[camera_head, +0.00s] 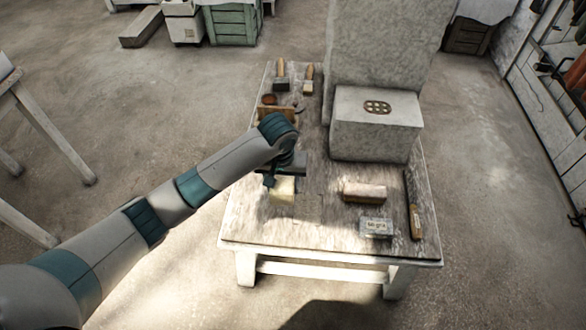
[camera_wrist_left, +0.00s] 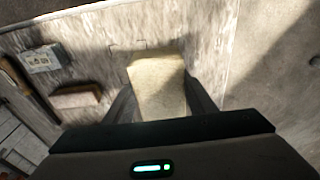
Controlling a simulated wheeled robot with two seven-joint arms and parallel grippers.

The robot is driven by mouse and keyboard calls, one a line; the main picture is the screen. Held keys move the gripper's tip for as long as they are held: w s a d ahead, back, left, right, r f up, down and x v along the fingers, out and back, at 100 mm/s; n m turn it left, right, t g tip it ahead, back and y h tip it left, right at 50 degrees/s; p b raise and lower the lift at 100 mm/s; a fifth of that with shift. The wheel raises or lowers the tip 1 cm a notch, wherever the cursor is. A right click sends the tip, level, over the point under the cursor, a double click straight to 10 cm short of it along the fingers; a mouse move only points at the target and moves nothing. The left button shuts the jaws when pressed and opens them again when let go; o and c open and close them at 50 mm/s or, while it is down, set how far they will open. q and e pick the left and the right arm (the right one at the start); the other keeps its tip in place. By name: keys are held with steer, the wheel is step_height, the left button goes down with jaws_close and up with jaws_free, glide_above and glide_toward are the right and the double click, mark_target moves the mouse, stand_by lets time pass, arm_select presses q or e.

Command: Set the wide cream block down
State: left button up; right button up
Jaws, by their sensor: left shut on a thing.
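The wide cream block (camera_head: 283,190) is in my left gripper (camera_head: 281,176), over the front left part of the worn wooden table (camera_head: 260,226). In the left wrist view the block (camera_wrist_left: 157,84) sits between the two dark fingers of my left gripper (camera_wrist_left: 160,98), which are shut on it. I cannot tell whether its underside touches the tabletop. My right gripper does not show in either view.
Brushes (camera_head: 281,77) lie at the back. The front left tabletop is clear.

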arm_select(q)
steer(key=s+a+r, duration=0.3)
steer(key=s+a, duration=0.4)
steer(key=s, duration=0.2)
steer(key=s+a+r, duration=0.3)
steer(key=s+a, duration=0.3)
steer(key=s, duration=0.2)
steer(key=shift+s+a, duration=0.35)
steer(key=shift+s, duration=0.05)
